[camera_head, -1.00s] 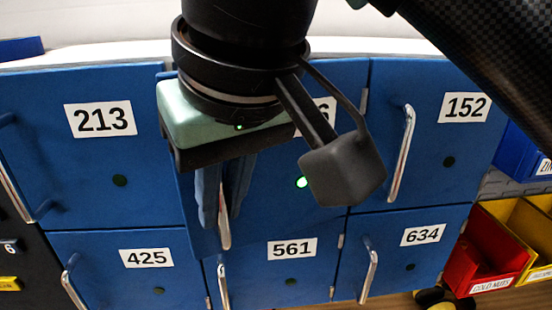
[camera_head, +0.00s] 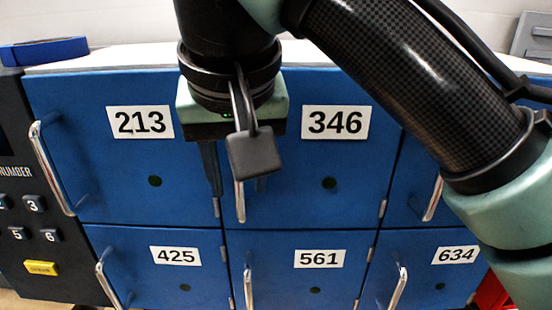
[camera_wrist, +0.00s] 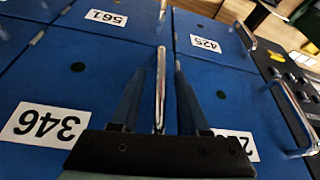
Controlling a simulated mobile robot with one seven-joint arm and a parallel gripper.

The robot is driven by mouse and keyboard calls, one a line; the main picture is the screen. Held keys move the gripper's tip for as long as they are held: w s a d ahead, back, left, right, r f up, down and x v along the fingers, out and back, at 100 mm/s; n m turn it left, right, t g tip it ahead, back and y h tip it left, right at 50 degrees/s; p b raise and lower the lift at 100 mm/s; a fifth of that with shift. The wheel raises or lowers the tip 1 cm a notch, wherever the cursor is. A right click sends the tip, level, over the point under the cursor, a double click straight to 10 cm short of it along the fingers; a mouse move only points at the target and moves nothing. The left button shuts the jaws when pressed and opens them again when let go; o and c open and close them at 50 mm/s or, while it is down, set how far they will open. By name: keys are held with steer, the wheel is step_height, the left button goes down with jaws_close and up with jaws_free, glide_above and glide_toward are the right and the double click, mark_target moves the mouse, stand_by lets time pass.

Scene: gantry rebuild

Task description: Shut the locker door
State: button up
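The blue locker door 346 (camera_head: 350,165) is in the top row and looks flush with the doors around it. Its round indicator is dark. The door also shows in the wrist view (camera_wrist: 75,100), upside down. Its upright silver handle (camera_head: 240,203) is on its left side and shows in the wrist view (camera_wrist: 160,85) too. My gripper (camera_head: 239,192) is open in front of the door. Its two fingers (camera_wrist: 157,70) are on either side of the handle with gaps visible, not clamped on it. The gripper body hides the door's upper left corner.
Doors 213 (camera_head: 100,165), 425 (camera_head: 195,285), 561 (camera_head: 300,280) and 634 (camera_head: 425,280) look shut, with protruding handles. A dark keypad panel (camera_head: 50,215) stands at left. A blue tray (camera_head: 45,51) lies on the white top. My arm covers the upper right.

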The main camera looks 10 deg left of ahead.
steer(key=shift+s+r, duration=0.15)
steer(key=p+v, duration=0.6)
steer(key=v, duration=0.6)
steer(key=shift+r+p, duration=0.35)
